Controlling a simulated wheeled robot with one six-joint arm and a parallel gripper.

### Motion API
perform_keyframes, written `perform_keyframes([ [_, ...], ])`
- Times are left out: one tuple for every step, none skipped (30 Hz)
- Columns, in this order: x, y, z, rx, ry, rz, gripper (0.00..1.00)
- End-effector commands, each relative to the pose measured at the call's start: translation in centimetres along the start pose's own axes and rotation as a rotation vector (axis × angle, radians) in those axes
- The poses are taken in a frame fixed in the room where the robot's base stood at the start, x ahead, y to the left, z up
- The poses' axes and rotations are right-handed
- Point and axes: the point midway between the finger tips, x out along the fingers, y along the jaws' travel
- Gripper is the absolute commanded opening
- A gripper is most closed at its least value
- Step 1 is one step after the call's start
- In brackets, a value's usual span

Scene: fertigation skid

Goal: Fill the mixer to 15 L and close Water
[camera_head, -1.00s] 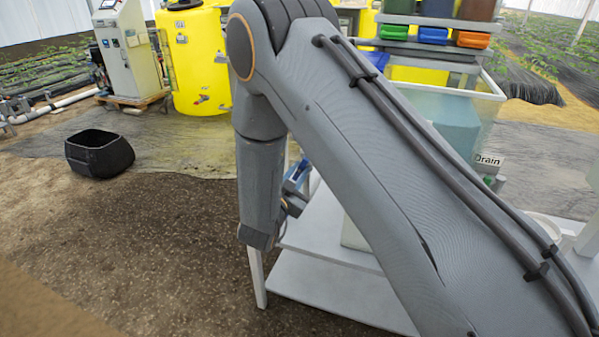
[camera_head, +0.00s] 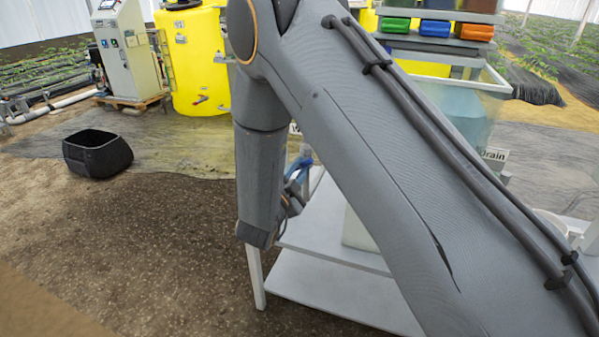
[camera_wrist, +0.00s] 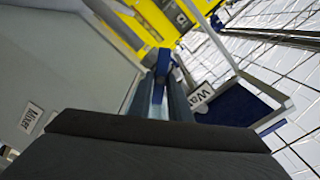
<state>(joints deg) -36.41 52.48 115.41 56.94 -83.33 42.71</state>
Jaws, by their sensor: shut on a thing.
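In the wrist view, the two fingers of my gripper (camera_wrist: 174,100) are shut on the blue Water valve handle (camera_wrist: 164,64), which shows between and beyond them. The Water label (camera_wrist: 201,95) is tilted just right of the fingers. The Mixer label (camera_wrist: 31,118) is on a grey surface at the left. In the head view, the clear mixer tank (camera_head: 497,84) stands behind my arm with blue-tinted liquid inside; its level cannot be read. A blue piece (camera_head: 299,168) of the valve shows beside my wrist. My gripper's fingers are hidden there.
The Drain label (camera_head: 495,154) is at the tank's lower right. A white rack (camera_head: 330,290) stands below. A black tub (camera_head: 97,153) lies on the open floor at left. A yellow tank (camera_head: 190,65) and control cabinet (camera_head: 124,50) stand behind. Coloured bins (camera_head: 435,28) sit above the mixer.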

Motion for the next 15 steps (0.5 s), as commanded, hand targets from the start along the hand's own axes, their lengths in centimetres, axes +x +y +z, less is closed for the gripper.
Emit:
perform_keyframes([
  [0.06, 0.2, 0.12, 0.044, 0.001, 0.0, 0.0],
  [0.05, 0.22, 0.13, 0.073, 0.001, 0.0, 0.0],
  [0.05, 0.24, 0.12, 0.111, 0.001, 0.0, 0.0],
  [0.05, 0.25, 0.12, 0.14, 0.001, 0.0, 0.0],
  [0.05, 0.28, 0.13, 0.168, 0.001, 0.0, 0.0],
  [0.05, 0.31, 0.15, 0.205, 0.0, 0.0, 0.0],
  [0.05, 0.33, 0.16, 0.234, 0.0, 0.0, 0.0],
  [0.06, 0.34, 0.17, 0.262, 0.0, 0.0, 0.0],
  [0.06, 0.34, 0.17, 0.298, 0.0, 0.0, 0.0],
  [0.06, 0.35, 0.17, 0.325, 0.0, 0.0, 0.0],
  [0.06, 0.38, 0.18, 0.35, 0.0, 0.0, 0.0],
  [0.05, 0.43, 0.19, 0.383, 0.0, 0.0, 0.0],
  [0.04, 0.45, 0.19, 0.406, 0.0, 0.0, 0.0],
  [0.05, 0.46, 0.19, 0.431, 0.0, 0.0, 0.0],
  [0.05, 0.45, 0.19, 0.461, 0.0, 0.0, 0.0],
])
